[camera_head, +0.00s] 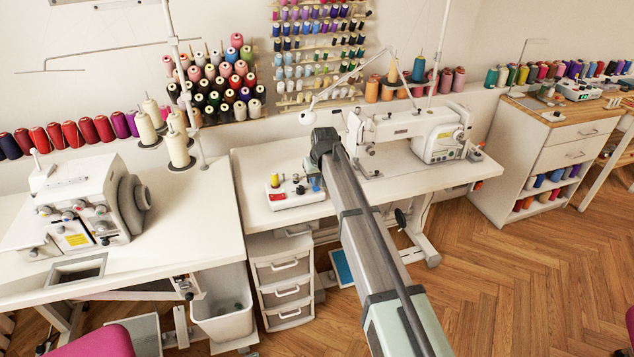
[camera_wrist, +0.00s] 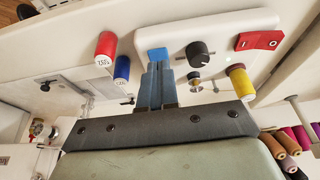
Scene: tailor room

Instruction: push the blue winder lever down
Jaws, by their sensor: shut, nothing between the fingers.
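The blue winder lever (camera_wrist: 158,55) shows in the wrist view as a small blue block at the edge of the white winder box (camera_wrist: 205,42). My gripper (camera_wrist: 157,68) is shut and empty, its dark fingers directly in line with the lever. The fingertips cover the lever's near part, and I cannot tell whether they touch it. In the head view the winder box (camera_head: 298,201) sits on the sewing table, with the blue lever (camera_head: 315,184) at its right end beside my arm. My fingers are hidden behind the arm there.
The box also carries a black knob (camera_wrist: 197,54), a red switch (camera_wrist: 259,40) and a yellow spool (camera_wrist: 241,82). A red spool (camera_wrist: 105,50) and a blue spool (camera_wrist: 122,69) stand near the lever. A white sewing machine (camera_head: 430,132) stands right of my arm.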

